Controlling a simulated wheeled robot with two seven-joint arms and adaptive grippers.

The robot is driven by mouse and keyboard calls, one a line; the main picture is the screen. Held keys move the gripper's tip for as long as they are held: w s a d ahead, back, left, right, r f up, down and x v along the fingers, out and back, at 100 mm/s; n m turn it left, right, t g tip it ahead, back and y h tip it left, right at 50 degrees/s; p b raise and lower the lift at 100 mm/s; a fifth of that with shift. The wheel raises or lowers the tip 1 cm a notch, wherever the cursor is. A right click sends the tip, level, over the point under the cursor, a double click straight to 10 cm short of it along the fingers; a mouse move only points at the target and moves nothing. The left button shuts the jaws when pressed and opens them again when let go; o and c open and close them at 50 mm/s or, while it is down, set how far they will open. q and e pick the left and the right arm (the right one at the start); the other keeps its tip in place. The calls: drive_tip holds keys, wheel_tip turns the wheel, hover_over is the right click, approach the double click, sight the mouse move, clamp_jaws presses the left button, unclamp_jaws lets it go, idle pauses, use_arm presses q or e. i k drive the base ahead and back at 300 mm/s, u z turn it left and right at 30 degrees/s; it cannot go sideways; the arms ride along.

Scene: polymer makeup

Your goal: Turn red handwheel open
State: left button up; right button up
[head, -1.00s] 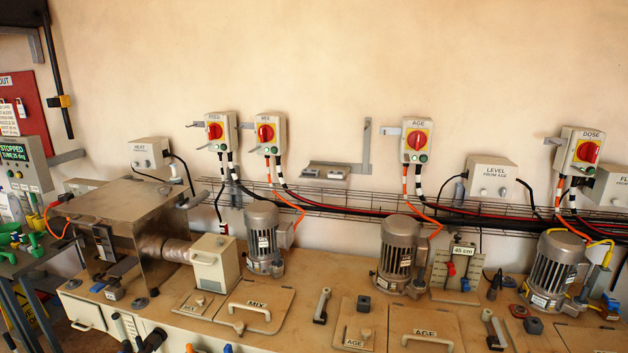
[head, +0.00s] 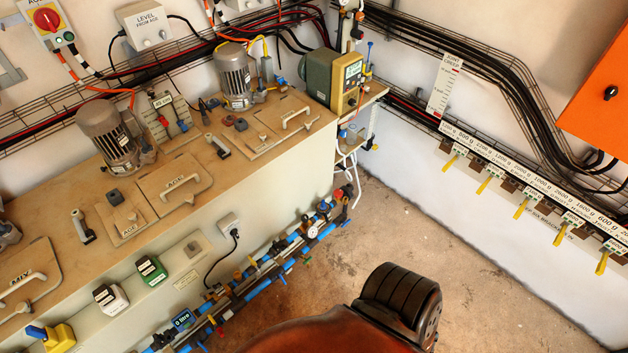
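No large red handwheel stands out in the head view. A blue pipe run (head: 268,276) with several small valves and fittings lies low along the front of the bench. A small red part (head: 338,193) shows at the far end of this pipe run, near a round gauge (head: 313,232). It is too small to tell whether it is a handwheel or how far it is turned. Neither of my grippers is in view.
The bench (head: 243,178) holds motors, hatches and a green and yellow pump unit (head: 333,80). An orange cabinet (head: 603,95) and yellow-handled valves (head: 487,185) are on the right wall. Concrete floor (head: 470,290) lies open between the bench and that wall.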

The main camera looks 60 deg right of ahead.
sight(338, 194)
drive_tip(key=z, duration=2.1)
drive_tip(key=i, duration=0.3)
drive_tip(key=u, duration=0.35)
